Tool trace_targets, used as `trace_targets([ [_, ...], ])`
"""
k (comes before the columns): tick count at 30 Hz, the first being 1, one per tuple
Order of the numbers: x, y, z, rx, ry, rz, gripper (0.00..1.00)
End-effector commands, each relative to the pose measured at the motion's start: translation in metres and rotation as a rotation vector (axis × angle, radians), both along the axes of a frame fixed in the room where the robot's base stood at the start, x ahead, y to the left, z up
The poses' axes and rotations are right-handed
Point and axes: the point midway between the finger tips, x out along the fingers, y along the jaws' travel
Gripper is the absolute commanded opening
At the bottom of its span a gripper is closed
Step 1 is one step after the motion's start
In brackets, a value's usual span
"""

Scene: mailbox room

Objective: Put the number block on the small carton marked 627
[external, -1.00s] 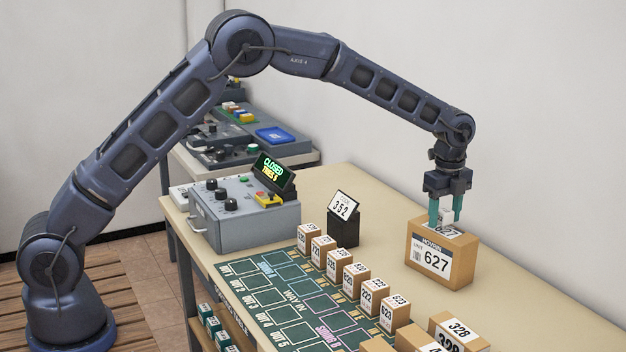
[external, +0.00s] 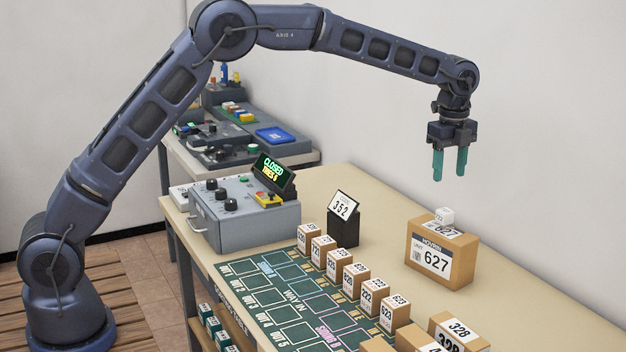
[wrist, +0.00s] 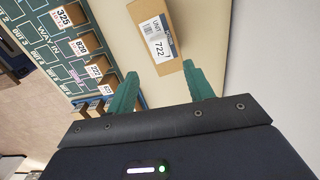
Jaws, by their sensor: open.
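The small carton marked 627 (external: 425,275) stands upright on the tan table at the right in the external view. The white number block (external: 445,215) rests on its top, towards the back edge, over part of the top label. My gripper (external: 449,178) is open and empty above the block, clear of it.
A row of small numbered cartons (external: 355,277) lines the green marked mat (external: 285,311). A black stand (external: 343,230) with a 352 card is left of the carton. A grey control box (external: 230,222) with a CLOSED display stands further left. Bare table surrounds the carton.

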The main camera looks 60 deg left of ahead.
Motion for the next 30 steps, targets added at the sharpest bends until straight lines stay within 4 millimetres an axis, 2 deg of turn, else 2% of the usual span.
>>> trace_targets([
  [6, -0.006, 0.002, 0.017, 0.0, -0.004, 0.017, 0.52],
  [11, -0.032, 0.014, 0.049, -0.002, -0.029, 0.098, 0.52],
  [15, -0.069, 0.028, 0.083, -0.006, -0.057, 0.207, 0.52],
  [21, -0.127, 0.047, 0.123, -0.018, -0.097, 0.364, 0.52],
  [30, -0.222, 0.075, 0.166, -0.047, -0.154, 0.601, 0.52],
])
